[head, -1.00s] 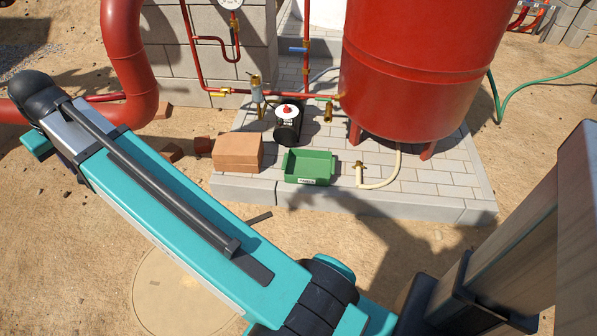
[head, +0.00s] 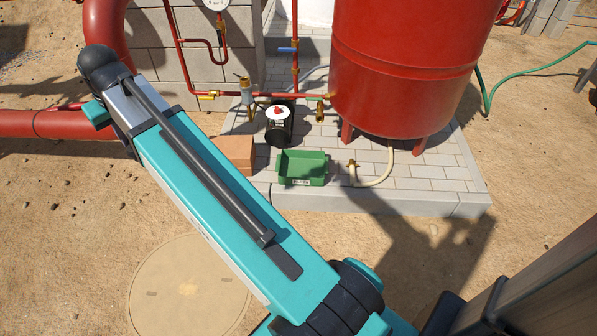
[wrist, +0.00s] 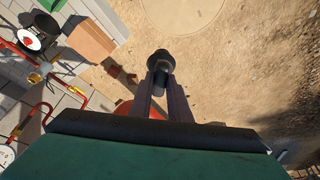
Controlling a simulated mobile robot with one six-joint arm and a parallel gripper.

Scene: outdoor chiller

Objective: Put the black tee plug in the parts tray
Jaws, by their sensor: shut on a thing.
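In the wrist view my gripper (wrist: 160,92) is shut on the black tee plug (wrist: 160,62), which sticks out beyond the fingertips above sandy ground. In the head view my arm hides the gripper and the plug. The parts tray is probably the green open bin (head: 303,182) with a small label on its front. It stands on the paved slab, to the right of my arm, and looks empty. The gripper is apart from it.
A red tank (head: 410,75) on legs and a pale hose (head: 375,180) are to the right. Red pipes run behind. Sandy ground in front is open.

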